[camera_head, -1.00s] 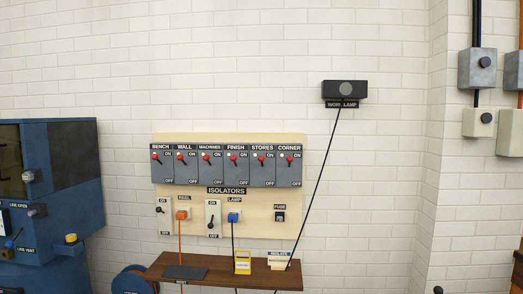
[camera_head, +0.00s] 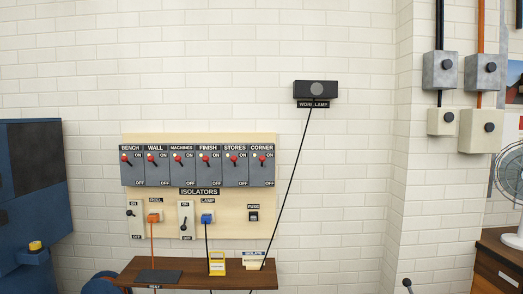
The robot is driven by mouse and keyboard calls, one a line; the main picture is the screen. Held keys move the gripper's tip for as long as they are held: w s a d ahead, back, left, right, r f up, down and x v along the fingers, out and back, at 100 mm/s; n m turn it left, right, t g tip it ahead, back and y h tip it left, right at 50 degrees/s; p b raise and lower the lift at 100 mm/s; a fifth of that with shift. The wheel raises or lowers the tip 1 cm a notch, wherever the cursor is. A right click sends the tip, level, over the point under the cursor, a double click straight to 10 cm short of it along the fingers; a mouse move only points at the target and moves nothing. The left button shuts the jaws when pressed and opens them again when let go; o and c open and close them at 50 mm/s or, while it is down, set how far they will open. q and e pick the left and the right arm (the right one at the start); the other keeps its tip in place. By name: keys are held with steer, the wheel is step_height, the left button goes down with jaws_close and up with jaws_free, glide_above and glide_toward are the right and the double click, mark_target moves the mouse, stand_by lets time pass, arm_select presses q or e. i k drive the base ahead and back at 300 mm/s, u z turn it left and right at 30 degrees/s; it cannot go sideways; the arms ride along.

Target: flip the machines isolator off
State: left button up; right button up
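The machines isolator (camera_head: 181,167) is a grey box, third from the left in a row of several on a pale wooden board. Its red-tipped lever (camera_head: 177,158) sits at the upper part, by the ON marking, with OFF at the bottom. The bench, wall, finish, stores and corner isolators beside it have their red levers up in the same way. Neither of my grippers shows in the head view.
Below the row are two small switches, an orange plug (camera_head: 154,218), a blue plug (camera_head: 207,218) and a fuse (camera_head: 253,216). A wooden shelf (camera_head: 190,275) juts out below. A blue machine (camera_head: 30,200) stands left; a fan (camera_head: 511,180) stands right.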

mark_target(178, 159)
steer(key=u, duration=0.4)
steer(key=i, duration=2.15)
steer(key=u, duration=0.2)
